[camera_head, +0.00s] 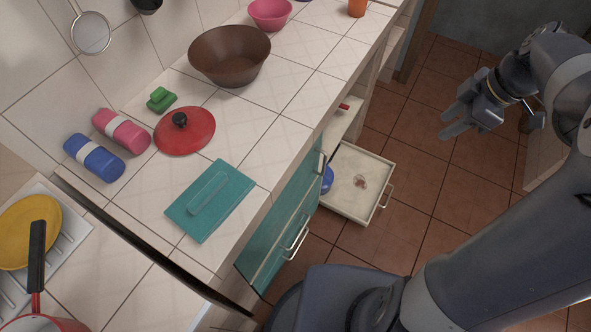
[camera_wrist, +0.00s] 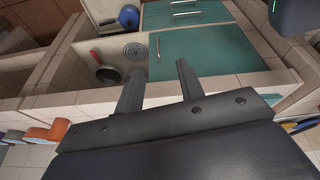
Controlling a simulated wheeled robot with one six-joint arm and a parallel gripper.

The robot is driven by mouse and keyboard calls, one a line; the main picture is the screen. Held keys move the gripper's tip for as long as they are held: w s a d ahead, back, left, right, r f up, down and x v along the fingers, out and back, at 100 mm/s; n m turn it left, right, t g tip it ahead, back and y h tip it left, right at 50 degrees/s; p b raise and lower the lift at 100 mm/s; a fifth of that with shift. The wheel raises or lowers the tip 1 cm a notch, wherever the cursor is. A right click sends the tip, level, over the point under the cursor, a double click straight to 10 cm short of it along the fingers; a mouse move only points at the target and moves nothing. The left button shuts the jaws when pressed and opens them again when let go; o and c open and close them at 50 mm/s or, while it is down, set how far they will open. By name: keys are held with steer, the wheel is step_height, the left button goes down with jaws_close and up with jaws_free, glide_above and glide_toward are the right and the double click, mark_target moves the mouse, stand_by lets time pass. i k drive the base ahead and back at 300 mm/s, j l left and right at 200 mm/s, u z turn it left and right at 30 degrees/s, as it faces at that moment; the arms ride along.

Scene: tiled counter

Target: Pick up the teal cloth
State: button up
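The teal cloth (camera_head: 210,199) lies flat on the tiled counter in the head view, a rectangle with a raised strip along its middle. Nothing covers it. My gripper (camera_head: 450,121) is at the right of the head view, out over the brown floor and well away from the cloth. In the wrist view my gripper (camera_wrist: 159,75) has its two fingers apart with nothing between them. I cannot make out the cloth in the wrist view.
A red lid (camera_head: 185,131), a pink roll (camera_head: 121,130) and a blue roll (camera_head: 94,158) lie near the cloth. A brown bowl (camera_head: 229,57) stands farther back. A pale drawer (camera_head: 386,178) is pulled out below the counter. The counter right of the lid is clear.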

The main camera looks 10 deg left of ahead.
mark_target(204, 206)
steer(key=i+u, duration=0.15)
steer(key=u, duration=0.2)
steer(key=i+l+u, duration=0.1)
steer(key=u, duration=0.25)
steer(key=i+u, duration=0.1)
steer(key=u, duration=1.65)
